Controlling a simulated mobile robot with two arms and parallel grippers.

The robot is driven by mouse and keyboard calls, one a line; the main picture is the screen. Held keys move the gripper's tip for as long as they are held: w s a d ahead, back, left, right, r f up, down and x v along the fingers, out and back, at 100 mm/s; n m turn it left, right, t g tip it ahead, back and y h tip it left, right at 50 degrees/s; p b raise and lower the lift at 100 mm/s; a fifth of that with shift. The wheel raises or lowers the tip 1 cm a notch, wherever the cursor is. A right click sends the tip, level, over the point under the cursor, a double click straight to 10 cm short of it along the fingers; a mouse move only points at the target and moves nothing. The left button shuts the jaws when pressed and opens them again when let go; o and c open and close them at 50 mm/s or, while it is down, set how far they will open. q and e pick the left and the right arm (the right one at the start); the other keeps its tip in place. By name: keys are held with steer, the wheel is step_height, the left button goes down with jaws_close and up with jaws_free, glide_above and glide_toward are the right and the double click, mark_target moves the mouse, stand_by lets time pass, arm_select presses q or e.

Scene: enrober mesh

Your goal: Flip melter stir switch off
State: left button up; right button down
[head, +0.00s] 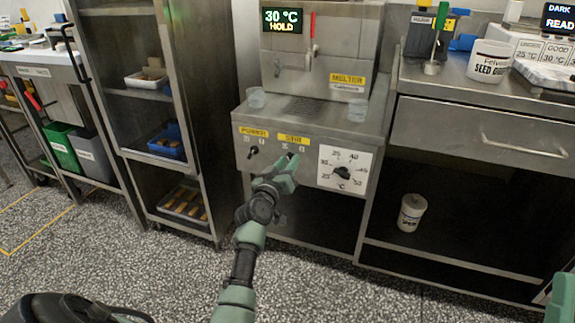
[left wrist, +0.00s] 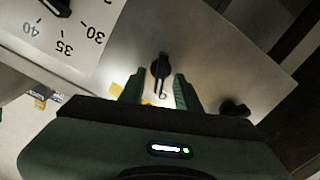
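The melter (head: 310,60) is a steel unit with a yellow label and a display reading 30 °C HOLD. Its front panel bears a yellow STIR label (head: 293,139). My left gripper (head: 291,160) is in front of the panel just below that label and hides the stir switch in the head view. In the left wrist view the black stir switch (left wrist: 160,68) shows between and just beyond the fingertips of my left gripper (left wrist: 159,82). The fingers are apart, one on each side of it, with visible gaps.
The black power switch (head: 252,152) is left of the stir switch, and the temperature dial (head: 343,172) is to the right. A rack (head: 150,110) stands left, and a drawer counter (head: 480,135) right.

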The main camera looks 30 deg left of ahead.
arm_select(q)
jaws_close()
steer(key=shift+n+p, duration=0.8)
steer(key=shift+n, duration=0.1)
steer(key=shift+f, duration=0.1)
arm_select(e)
steer(key=w+f+g+h, duration=0.1)
steer(key=w+f+g, duration=0.2)
steer(key=f+g, duration=0.1)
steer(key=shift+w+f, duration=0.35)
steer(key=shift+f, duration=0.55)
steer(key=shift+a, duration=0.1)
arm_select(q)
jaws_free()
